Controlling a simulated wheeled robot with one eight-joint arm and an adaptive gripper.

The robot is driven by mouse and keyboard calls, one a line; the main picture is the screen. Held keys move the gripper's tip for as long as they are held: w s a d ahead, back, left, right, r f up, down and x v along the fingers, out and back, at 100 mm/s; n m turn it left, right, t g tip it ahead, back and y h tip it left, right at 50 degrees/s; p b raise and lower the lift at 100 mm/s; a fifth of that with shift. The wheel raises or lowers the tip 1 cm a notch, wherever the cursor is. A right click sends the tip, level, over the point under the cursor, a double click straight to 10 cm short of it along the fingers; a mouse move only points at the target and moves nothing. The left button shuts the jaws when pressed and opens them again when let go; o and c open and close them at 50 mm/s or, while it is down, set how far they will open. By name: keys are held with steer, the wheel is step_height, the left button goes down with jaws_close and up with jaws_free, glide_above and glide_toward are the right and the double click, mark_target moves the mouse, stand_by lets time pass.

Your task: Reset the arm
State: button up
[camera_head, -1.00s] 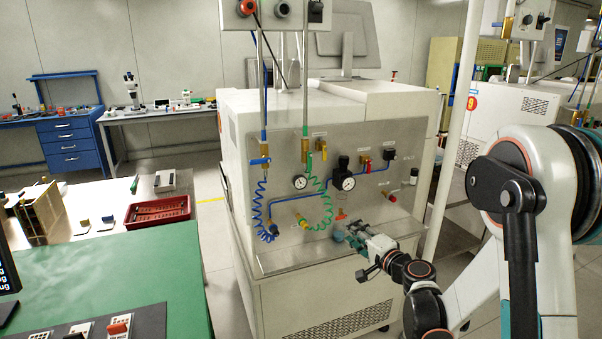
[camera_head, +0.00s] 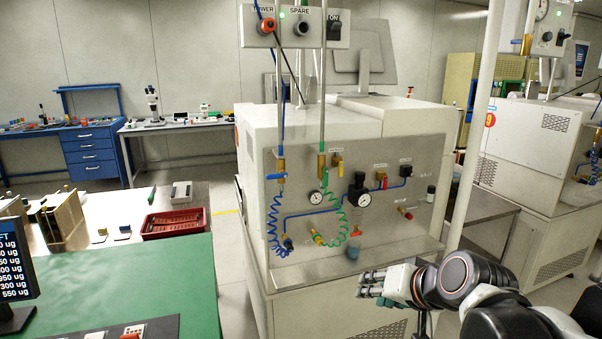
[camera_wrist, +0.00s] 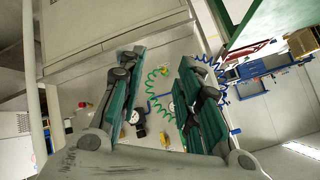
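My gripper (camera_head: 372,284) is in front of the lower right part of the machine's grey panel, right of and below a small bluish cup-like part (camera_head: 352,251) under an orange fitting (camera_head: 356,233). In the wrist view my gripper (camera_wrist: 160,62) has its two teal-padded fingers well apart, with nothing between them. The arm reaches in from the lower right, partly bent.
The machine (camera_head: 385,123) carries gauges (camera_head: 363,200), blue and green coiled hoses and a projecting ledge (camera_head: 340,268). A white pole (camera_head: 468,150) stands right of it.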

steer(key=s+d+f+n+g+h, duration=0.1)
steer(key=s+d, duration=0.1)
steer(key=s, duration=0.5)
steer(key=s+d+f+n+g+h, duration=0.1)
steer(key=s+d+h, duration=0.1)
steer(key=s, duration=0.5)
steer(key=shift+d+f+n+h, duration=0.15)
steer(key=shift+d+n+h, duration=0.15)
steer(key=shift+d, duration=0.15)
